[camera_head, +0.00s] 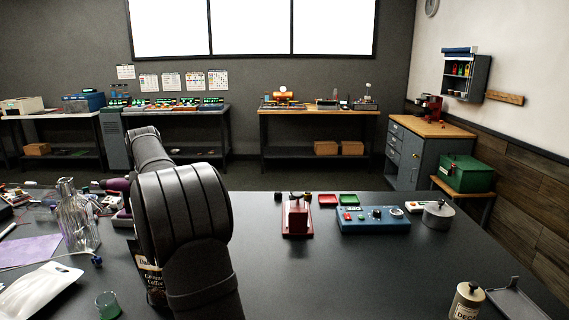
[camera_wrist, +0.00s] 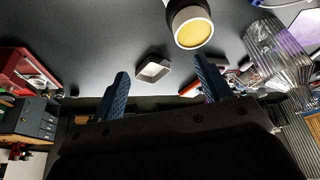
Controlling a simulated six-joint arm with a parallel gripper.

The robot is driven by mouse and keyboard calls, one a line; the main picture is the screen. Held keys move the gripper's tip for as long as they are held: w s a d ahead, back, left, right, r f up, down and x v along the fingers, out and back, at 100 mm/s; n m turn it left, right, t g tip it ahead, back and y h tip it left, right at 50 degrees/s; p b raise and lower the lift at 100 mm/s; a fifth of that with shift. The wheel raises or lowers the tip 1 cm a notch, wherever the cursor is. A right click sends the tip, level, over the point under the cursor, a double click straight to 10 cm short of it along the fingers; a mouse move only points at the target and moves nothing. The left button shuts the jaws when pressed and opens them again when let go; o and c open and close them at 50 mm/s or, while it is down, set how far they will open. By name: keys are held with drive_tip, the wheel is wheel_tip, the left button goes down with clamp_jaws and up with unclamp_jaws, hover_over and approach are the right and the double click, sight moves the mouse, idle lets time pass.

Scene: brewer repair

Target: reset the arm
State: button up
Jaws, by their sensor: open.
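My gripper (camera_wrist: 165,82) shows in the wrist view with its two blue ridged fingers spread apart and nothing between them. A small pale square open piece (camera_wrist: 153,70) shows beyond the gap between the fingers, apart from them. A round thing with a yellow face (camera_wrist: 193,27) is at the top of the wrist view. In the head view my dark arm stands over the left-centre of the black table (camera_head: 330,275). The gripper itself is hidden behind the arm there.
A coffee bag (camera_head: 151,278) is partly behind my arm. A red device (camera_head: 297,217), blue panel (camera_head: 372,220) and labelled bottle (camera_head: 466,302) are right. The table's front middle is clear.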

drive_tip(key=d+f+m+h, duration=0.2)
drive_tip(key=d+m, duration=0.7)
drive_tip(key=d, duration=2.6)
drive_tip(key=s+d+f+m+g+h, duration=0.1)
drive_tip(key=s+d+m, duration=0.2)
drive_tip(key=s+d, duration=0.3)
drive_tip(key=s+d+f+m+g+h, duration=0.1)
drive_tip(key=s+d, duration=0.5)
drive_tip(key=d, duration=0.6)
drive_tip(key=s+d+f+m+h, duration=0.1)
drive_tip(key=s+d+f+m, duration=0.2)
drive_tip(key=s+d+m, duration=0.3)
drive_tip(key=d, duration=0.3)
drive_tip(key=shift+d+g+h, duration=0.3)
drive_tip(key=shift+d+g, duration=0.1)
drive_tip(key=shift+f, duration=0.1)
